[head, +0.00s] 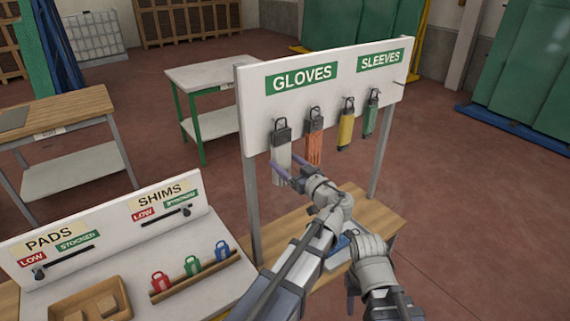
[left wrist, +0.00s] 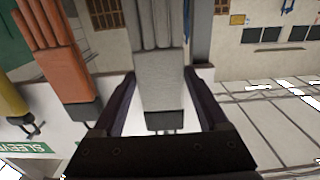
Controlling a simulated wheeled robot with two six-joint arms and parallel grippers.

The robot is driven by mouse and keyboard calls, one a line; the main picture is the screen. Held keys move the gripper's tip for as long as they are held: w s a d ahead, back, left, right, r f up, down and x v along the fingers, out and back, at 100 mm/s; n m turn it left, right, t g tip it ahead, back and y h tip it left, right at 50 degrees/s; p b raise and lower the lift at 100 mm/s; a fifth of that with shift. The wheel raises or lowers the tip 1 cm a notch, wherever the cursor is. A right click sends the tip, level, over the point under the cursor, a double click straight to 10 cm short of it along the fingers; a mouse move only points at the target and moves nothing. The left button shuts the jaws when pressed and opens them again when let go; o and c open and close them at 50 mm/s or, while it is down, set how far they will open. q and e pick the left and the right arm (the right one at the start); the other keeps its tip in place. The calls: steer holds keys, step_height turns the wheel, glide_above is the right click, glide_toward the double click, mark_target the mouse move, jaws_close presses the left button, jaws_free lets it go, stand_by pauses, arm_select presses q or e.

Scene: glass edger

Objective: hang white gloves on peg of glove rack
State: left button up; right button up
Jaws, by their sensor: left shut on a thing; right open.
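The white gloves (head: 282,158) hang fingers down from a dark clip at the leftmost place on the glove rack (head: 252,120), under the GLOVES sign. My left gripper (head: 288,163) is shut on the white gloves, with one finger on each side. In the left wrist view the white gloves (left wrist: 158,80) appear cuff down between the fingers, with the dark clip below the cuff. I cannot tell whether the clip's loop is around the peg or just in front of it. My right gripper (head: 372,258) is open and low at the right, over the wooden shelf, apart from the gloves.
Orange gloves (head: 314,148) hang close to the right of the white ones. Yellow (head: 346,130) and green (head: 371,118) items hang further right. A PADS and SHIMS stand (head: 120,235) with coloured tags is at the lower left.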

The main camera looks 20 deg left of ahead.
arm_select(q)
steer(key=shift+w+a, duration=0.15)
steer(key=shift+w+a+f, duration=0.15)
steer(key=shift+a+f, duration=0.05)
steer(key=shift+a, duration=0.1)
steer(key=shift+w+a+f+b, duration=0.15)
steer(key=shift+a+b, duration=0.1)
steer(key=shift+b, duration=0.05)
steer(key=shift+w+f, duration=0.1)
steer(key=shift+w, duration=0.05)
arm_select(e)
steer(key=shift+w+a+f, duration=0.1)
steer(key=shift+a+f, duration=0.1)
steer(key=shift+f, duration=0.3)
arm_select(q)
steer(key=shift+a, duration=0.1)
steer(key=o, duration=1.4)
